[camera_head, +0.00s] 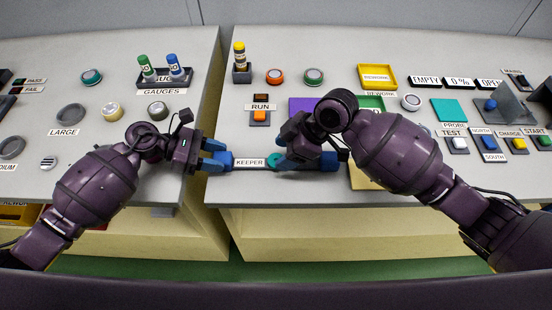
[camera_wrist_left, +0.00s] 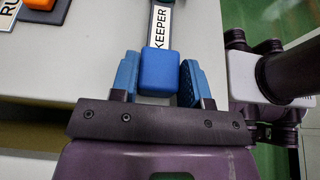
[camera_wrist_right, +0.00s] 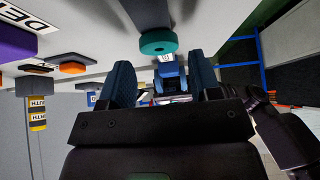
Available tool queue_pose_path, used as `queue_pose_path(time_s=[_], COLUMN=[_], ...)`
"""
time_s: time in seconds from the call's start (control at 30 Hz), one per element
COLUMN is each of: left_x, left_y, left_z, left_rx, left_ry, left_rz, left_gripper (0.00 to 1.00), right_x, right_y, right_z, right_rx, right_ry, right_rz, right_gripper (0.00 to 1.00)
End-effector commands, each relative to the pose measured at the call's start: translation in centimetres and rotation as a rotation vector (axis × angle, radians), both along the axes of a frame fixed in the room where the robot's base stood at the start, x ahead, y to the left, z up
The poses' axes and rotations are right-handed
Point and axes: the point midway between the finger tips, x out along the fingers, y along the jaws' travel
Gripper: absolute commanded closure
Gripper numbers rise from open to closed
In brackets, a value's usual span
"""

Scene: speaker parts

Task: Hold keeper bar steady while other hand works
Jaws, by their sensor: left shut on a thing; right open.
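The keeper bar is a dark bar with a white KEEPER label (camera_head: 249,162) and a blue end block (camera_wrist_left: 160,70). It lies along the front edge of the right-hand table. My left gripper (camera_head: 215,160) is shut on that blue left end block, one blue finger on each side in the left wrist view. A teal disc (camera_head: 273,161) sits on the bar right of the label and also shows in the right wrist view (camera_wrist_right: 158,43). My right gripper (camera_wrist_right: 162,82) is open, close to the disc, with nothing between its fingers. In the head view its arm hides part of the bar.
An orange RUN switch (camera_head: 261,101) stands behind the bar. A purple pad (camera_head: 300,105) lies partly behind my right arm. A yellow REWORK tray (camera_head: 377,77) is farther back. A gap (camera_head: 213,120) separates the two tables.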

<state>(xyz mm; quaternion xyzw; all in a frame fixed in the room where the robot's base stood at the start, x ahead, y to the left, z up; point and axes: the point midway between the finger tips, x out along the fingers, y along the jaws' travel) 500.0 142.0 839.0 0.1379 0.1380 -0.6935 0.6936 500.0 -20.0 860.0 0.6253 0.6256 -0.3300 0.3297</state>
Motion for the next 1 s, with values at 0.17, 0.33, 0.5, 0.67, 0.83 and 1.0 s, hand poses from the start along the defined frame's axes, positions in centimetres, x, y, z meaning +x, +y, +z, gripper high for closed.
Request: queue_pose_path(time_s=[0.17, 0.33, 0.5, 0.67, 0.83, 1.0], left_x=[0.0, 0.0, 0.0, -0.1, -0.1, -0.1], left_y=[0.0, 0.0, -0.1, -0.2, -0.3, -0.4], left_z=[0.0, 0.0, 0.0, 0.0, 0.0, 0.0], left_rx=[0.000, 0.000, -0.002, -0.004, -0.007, -0.009], left_ry=[0.000, 0.000, 0.000, 0.000, 0.000, 0.001], left_rz=[0.000, 0.000, -0.002, -0.004, -0.006, -0.007], left_gripper=[1.00, 1.00, 1.00, 1.00, 1.00, 1.00], right_x=[0.0, 0.0, -0.1, -0.2, -0.4, -0.4], right_y=[1.1, 1.7, 2.1, 2.2, 2.2, 2.2], right_z=[-1.6, -2.5, -3.1, -3.4, -3.5, -3.7], right_rx=[0.000, -0.001, 0.001, 0.003, 0.004, 0.004], right_ry=[0.000, 0.000, 0.002, 0.005, 0.010, 0.014], right_rz=[0.000, 0.000, 0.000, 0.001, 0.001, 0.000], right_gripper=[0.43, 0.43, 0.43, 0.43, 0.55, 0.81])
